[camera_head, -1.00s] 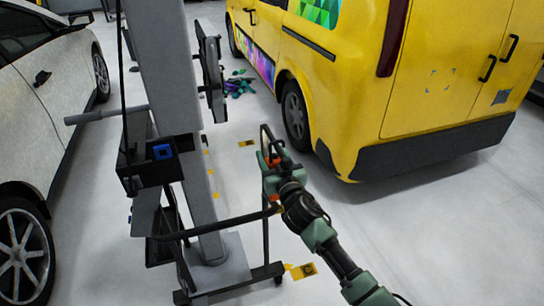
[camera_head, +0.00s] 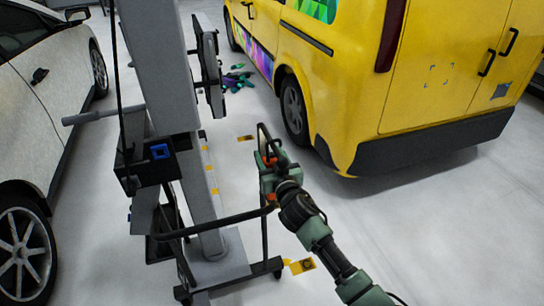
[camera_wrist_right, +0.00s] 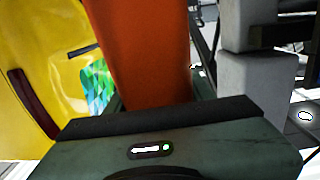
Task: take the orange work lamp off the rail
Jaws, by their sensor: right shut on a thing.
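The orange work lamp shows in the right wrist view as a broad orange body (camera_wrist_right: 145,50) rising from between my right gripper's jaws. In the head view only small orange parts of it (camera_head: 271,160) show at my right gripper (camera_head: 268,172), which is shut on it. The gripper hides most of the lamp. A black rail (camera_head: 215,223) of the wheeled cart runs just below and left of the gripper. I cannot tell whether the lamp still touches the rail. My left gripper is not in view.
A grey column (camera_head: 165,80) stands left of my right gripper, with a dark box (camera_head: 145,165) beside it. A yellow van (camera_head: 350,90) is behind and right. A white car (camera_head: 40,90) is at the left. Open floor (camera_head: 450,230) lies at the right.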

